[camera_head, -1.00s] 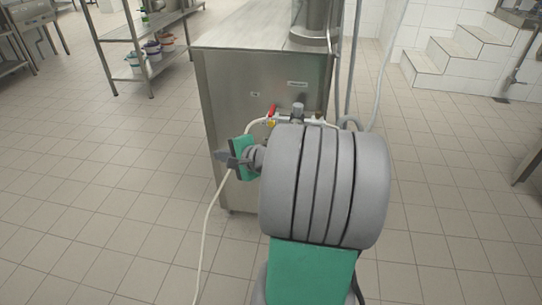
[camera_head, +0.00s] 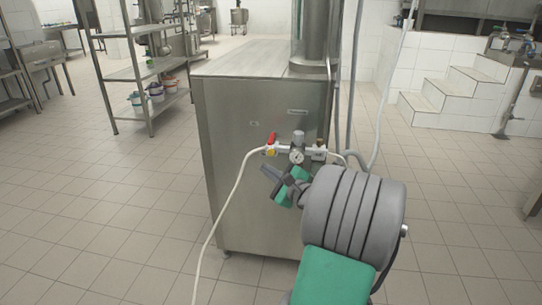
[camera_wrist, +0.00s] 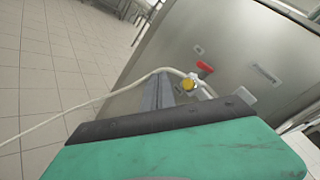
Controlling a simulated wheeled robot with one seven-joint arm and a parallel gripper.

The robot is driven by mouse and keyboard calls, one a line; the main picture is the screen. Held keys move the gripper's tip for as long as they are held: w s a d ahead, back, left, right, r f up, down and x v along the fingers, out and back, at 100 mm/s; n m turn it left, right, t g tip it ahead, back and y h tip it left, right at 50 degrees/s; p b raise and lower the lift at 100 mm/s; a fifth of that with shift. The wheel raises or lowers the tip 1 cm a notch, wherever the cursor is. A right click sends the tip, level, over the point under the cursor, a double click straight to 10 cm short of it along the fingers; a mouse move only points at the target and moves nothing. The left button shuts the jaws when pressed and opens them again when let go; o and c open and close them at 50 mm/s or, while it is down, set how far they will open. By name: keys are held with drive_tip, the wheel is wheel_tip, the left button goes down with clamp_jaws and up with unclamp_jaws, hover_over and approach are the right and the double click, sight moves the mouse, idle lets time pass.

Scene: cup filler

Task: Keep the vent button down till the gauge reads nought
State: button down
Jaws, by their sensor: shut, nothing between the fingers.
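The round pressure gauge (camera_head: 297,157) sits on the air-line fittings on the side of the steel machine (camera_head: 240,160). Its needle is too small to read. A red valve handle (camera_head: 271,139) and a yellow part (camera_head: 271,152) are left of the gauge; both show in the wrist view, the red handle (camera_wrist: 205,67) beside the yellow part (camera_wrist: 188,85). I cannot tell which part is the vent button. My gripper (camera_head: 266,177) is shut and empty, below and left of the fittings, apart from them in the head view. In the wrist view its fingers (camera_wrist: 158,92) point toward the machine.
A white hose (camera_head: 220,210) runs from the fittings down to the floor on the left. Grey pipes (camera_head: 352,90) stand right of the machine. A shelf rack (camera_head: 150,90) with buckets is at the back left. White steps (camera_head: 450,95) are at the right. The tiled floor is clear between.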

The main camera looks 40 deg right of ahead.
sight(271, 153)
drive_tip(key=shift+w+d+p, duration=0.2)
drive_tip(key=shift+w+d, duration=0.7)
drive_tip(key=shift+d, duration=0.25)
drive_tip(key=shift+w+d+p, duration=0.2)
drive_tip(key=shift+w+d, duration=0.65)
drive_tip(key=shift+d, duration=0.25)
drive_tip(key=shift+w+d+p, duration=0.25)
drive_tip(key=shift+d+p, duration=0.1)
drive_tip(key=shift+p, duration=0.1)
drive_tip(key=shift+w+d+p, duration=0.3)
drive_tip(key=shift+d, duration=0.1)
idle(3.9)
idle(0.3)
drive_tip(key=shift+s+a+p, duration=0.3)
drive_tip(key=shift+s+a, duration=0.25)
drive_tip(key=shift+a, duration=0.15)
drive_tip(key=shift+s+a, duration=0.1)
